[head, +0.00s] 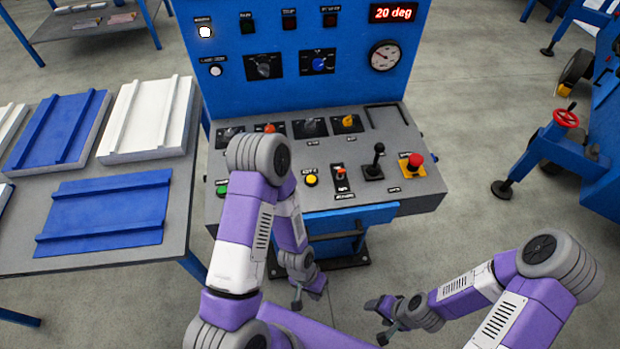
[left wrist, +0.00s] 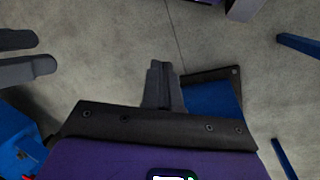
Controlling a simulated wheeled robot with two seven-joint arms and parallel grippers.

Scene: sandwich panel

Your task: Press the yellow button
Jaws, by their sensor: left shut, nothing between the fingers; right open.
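The yellow button (head: 311,180) is a small round cap on the sloped grey desk of the blue control panel, near the desk's front edge. My left gripper (head: 297,306) is shut and empty. It hangs low, in front of and below the desk, well apart from the button. Its closed fingers (left wrist: 160,68) point over bare floor in the left wrist view, where the button does not show. My right gripper (head: 376,320) is open and empty at the lower middle of the head view. Its fingers (left wrist: 28,55) also show at the left of the left wrist view.
A green button (head: 222,189), a small switch (head: 340,172), a black joystick (head: 375,162) and a red mushroom button (head: 414,160) share the desk. The display (head: 393,13) reads 20 deg. A table (head: 180,225) with blue and white panels stands left. My left arm partly covers the desk.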

